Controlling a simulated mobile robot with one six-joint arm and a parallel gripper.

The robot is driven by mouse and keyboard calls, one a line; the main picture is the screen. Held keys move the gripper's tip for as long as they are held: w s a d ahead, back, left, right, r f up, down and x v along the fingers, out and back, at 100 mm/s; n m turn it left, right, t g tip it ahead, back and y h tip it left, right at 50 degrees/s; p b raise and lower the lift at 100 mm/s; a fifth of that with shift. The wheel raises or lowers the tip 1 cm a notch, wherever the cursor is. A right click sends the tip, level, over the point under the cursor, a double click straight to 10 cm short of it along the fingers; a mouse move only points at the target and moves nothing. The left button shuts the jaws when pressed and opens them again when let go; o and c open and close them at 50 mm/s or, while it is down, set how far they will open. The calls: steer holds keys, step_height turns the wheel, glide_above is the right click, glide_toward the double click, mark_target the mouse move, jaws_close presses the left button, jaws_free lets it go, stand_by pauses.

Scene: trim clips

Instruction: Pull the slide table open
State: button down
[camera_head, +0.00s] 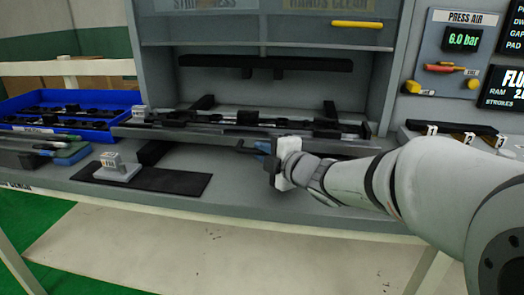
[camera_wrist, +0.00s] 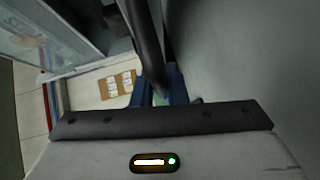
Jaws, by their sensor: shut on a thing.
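The slide table (camera_head: 190,131) is a long grey plate in the opening of the grey press, with black clip parts lying along it. Its front edge stands out over the bench. A dark handle bar (camera_head: 243,148) shows at its front, left of my gripper (camera_head: 262,148). My gripper is shut on this bar. In the wrist view the dark bar (camera_wrist: 145,45) runs down from the top edge into my gripper (camera_wrist: 158,88), between its blue fingers.
A blue tray (camera_head: 75,103) of black parts is at the left. A small grey fixture (camera_head: 118,168) stands on a black mat (camera_head: 180,181) in front of the table. A numbered rack (camera_head: 450,131) is at the right. A yellow handle (camera_head: 357,24) is on the upper guard.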

steer(key=shift+d+f, duration=0.1)
steer(key=c, duration=1.7)
jaws_free()
steer(key=shift+d, duration=0.1)
steer(key=shift+o, duration=1.2)
steer(key=shift+s, duration=0.1)
steer(key=p+v, duration=0.1)
steer(key=v, duration=0.5)
steer(key=shift+r+p, duration=0.2)
steer(key=shift+p, duration=0.15)
steer(key=shift+s+d, duration=0.35)
steer(key=shift+s, duration=0.2)
